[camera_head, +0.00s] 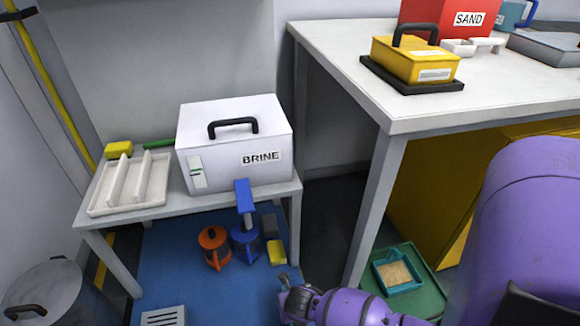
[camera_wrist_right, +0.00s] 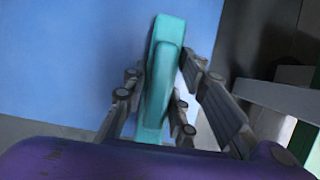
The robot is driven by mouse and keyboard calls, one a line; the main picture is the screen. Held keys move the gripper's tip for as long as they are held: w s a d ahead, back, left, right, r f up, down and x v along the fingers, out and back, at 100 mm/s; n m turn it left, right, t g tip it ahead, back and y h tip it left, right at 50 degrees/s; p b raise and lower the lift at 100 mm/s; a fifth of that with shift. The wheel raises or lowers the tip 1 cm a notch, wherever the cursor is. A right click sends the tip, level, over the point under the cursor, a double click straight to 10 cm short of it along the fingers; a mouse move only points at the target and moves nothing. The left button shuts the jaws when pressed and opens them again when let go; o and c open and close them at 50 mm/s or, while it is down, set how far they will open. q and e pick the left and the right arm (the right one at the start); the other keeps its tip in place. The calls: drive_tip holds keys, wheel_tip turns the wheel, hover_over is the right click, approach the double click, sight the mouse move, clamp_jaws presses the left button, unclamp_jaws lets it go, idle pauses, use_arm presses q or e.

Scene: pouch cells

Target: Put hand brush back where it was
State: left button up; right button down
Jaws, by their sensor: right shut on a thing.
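The hand brush, a teal piece (camera_wrist_right: 168,48), is between the fingers of my right gripper (camera_wrist_right: 160,90) in the right wrist view. The fingers are closed on both sides of it. Behind it is the blue floor mat. In the head view my right gripper (camera_head: 286,288) shows small and partly cut off at the bottom, low over the mat, in front of the small table. The brush cannot be made out there. A teal shallow tray (camera_head: 399,285) with a sandy-coloured inside sits on a green tray (camera_head: 427,290) under the large table. My left gripper is not in view.
A small table (camera_head: 190,203) bears a white BRINE box (camera_head: 235,150) and a white divided tray (camera_head: 98,207). Orange (camera_head: 213,246) and blue (camera_head: 244,244) items and a yellow block (camera_head: 277,252) stand on the blue mat (camera_head: 165,275). The large table's leg (camera_head: 373,205) is close by on the right.

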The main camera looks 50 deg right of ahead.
drive_tip(key=shift+f, duration=0.15)
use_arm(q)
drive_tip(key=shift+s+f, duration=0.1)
use_arm(e)
drive_tip(key=c, duration=1.4)
unclamp_jaws()
drive_tip(key=shift+r, duration=0.4)
drive_tip(key=p+v, duration=0.6)
drive_tip(key=v, duration=0.4)
drive_tip(key=shift+s+a+r, duration=0.1)
drive_tip(key=shift+r, duration=0.3)
drive_tip(key=shift+s+a+r, duration=0.15)
drive_tip(key=shift+s+r, duration=0.05)
drive_tip(key=shift+r, duration=0.1)
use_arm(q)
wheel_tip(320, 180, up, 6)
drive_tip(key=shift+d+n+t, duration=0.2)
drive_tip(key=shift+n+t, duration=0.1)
use_arm(e)
drive_tip(key=shift+s, duration=0.1)
